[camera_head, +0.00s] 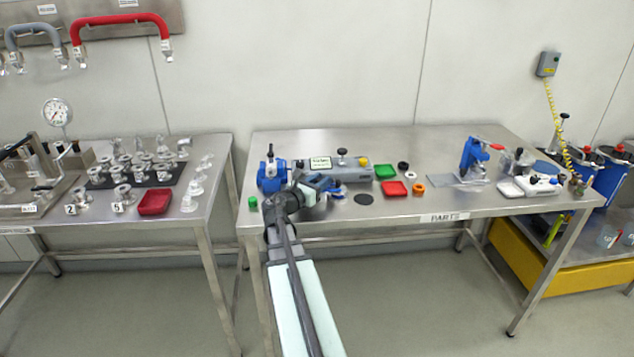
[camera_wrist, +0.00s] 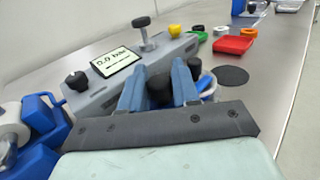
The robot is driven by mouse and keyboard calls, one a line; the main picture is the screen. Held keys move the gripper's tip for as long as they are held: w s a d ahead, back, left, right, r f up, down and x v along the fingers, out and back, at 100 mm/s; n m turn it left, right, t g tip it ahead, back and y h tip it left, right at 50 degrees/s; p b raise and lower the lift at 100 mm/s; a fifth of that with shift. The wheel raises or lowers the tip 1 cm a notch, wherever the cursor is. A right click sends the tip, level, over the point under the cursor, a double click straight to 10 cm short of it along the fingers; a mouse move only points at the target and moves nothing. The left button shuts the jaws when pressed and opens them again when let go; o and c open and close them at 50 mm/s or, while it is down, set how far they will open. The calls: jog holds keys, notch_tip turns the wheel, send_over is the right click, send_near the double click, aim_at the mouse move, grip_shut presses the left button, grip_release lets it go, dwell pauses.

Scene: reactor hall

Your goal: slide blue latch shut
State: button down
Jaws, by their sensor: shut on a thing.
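My gripper (camera_wrist: 158,86) has two blue-grey fingers, closed on a dark round knob (camera_wrist: 159,90) in the wrist view. The knob appears to belong to the blue latch, a blue piece (camera_wrist: 208,82) that shows just right of the fingers; my fingers hide most of it. In the head view my gripper (camera_head: 322,184) is low over the table, at the front side of a grey labelled housing (camera_head: 352,174). The arm covers much of this spot, so I cannot tell how far the latch is slid. Another black knob (camera_wrist: 194,66) shows behind the right finger.
A blue device (camera_head: 268,175) stands close left of my gripper. A black knob on a post (camera_wrist: 142,24) rises from the housing (camera_wrist: 98,98). A black disc (camera_head: 363,199), red tray (camera_head: 395,188) and green tray (camera_head: 385,173) lie to the right. The table's front edge is near.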

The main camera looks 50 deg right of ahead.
jog(key=c, duration=0.9)
grip_release()
jog(key=shift+s+d, duration=0.15)
jog(key=shift+s, duration=0.05)
jog(key=shift+c, duration=0.2)
jog(key=a, duration=1.3)
jog(key=shift+a, duration=0.4)
